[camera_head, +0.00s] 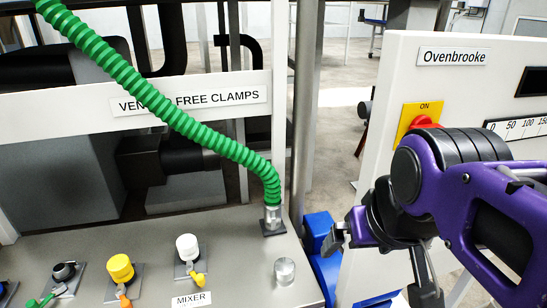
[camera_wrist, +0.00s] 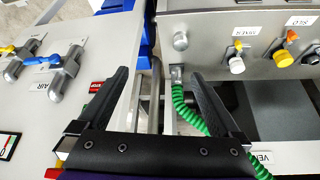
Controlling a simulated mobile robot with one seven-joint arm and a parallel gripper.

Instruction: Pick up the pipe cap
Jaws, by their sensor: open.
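A small silver cylinder, which looks like the pipe cap (camera_head: 285,271), stands on the grey mixer panel (camera_head: 236,240), near its right edge and in front of the hose fitting. It also shows in the wrist view, up and right of centre (camera_wrist: 181,41). My gripper (camera_head: 380,265) is to the right of the cap in the head view, apart from it, beyond the panel edge. In the wrist view its two black fingers (camera_wrist: 158,75) are spread wide with nothing held between them. The cap lies beyond the fingertips there.
A green ribbed hose (camera_head: 165,105) runs down to a metal fitting (camera_head: 272,215) close behind the cap. White (camera_head: 187,247) and yellow (camera_head: 120,268) valves stand left of it. The white Ovenbrooke panel (camera_head: 388,90) with a red button (camera_head: 424,122) is behind my arm.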

